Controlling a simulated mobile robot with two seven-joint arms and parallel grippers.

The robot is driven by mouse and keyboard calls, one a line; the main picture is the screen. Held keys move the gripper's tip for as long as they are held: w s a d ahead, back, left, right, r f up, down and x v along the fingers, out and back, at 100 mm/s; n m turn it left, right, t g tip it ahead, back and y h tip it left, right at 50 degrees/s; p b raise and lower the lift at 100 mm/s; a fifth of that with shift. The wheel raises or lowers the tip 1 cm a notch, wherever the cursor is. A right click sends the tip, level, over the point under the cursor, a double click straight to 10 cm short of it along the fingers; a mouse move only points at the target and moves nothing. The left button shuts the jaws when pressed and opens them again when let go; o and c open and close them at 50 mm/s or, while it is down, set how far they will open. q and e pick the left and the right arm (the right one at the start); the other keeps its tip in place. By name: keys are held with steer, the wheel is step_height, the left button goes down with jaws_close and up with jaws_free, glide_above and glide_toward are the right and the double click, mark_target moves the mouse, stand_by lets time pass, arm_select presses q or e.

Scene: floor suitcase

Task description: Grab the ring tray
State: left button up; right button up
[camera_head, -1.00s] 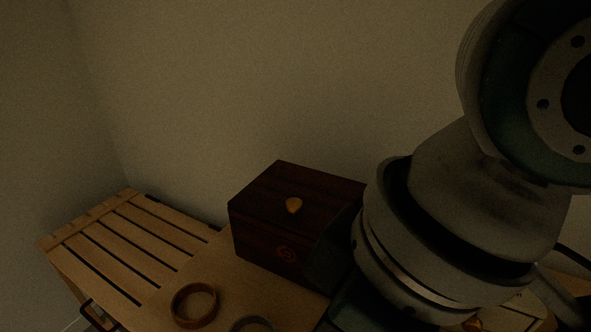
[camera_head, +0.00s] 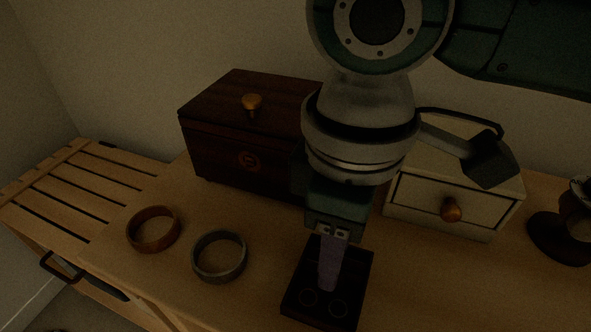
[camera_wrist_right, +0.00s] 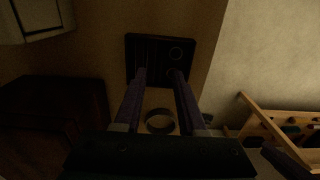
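The ring tray (camera_head: 355,268) is a dark, flat, square tray with round ring slots. It lies on the wooden tabletop near the front middle. It also shows in the right wrist view (camera_wrist_right: 160,40). My right gripper (camera_head: 328,283) points down over the tray, with purple-grey fingers. In the right wrist view the fingers (camera_wrist_right: 159,73) stand apart with nothing between their tips, which overlap the tray's near part. I cannot tell whether they touch it. My left gripper is not in view.
A brown ring (camera_head: 153,230) and a grey ring (camera_head: 219,257) lie left of the tray. Behind stand a dark wooden box (camera_head: 235,135) and a pale drawer box (camera_head: 450,190). A dark round-based object (camera_head: 560,238) stands at the right.

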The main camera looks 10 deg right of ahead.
step_height(320, 180, down, 2)
steer(key=shift+f, duration=0.1)
jaws_close()
stand_by(1.5)
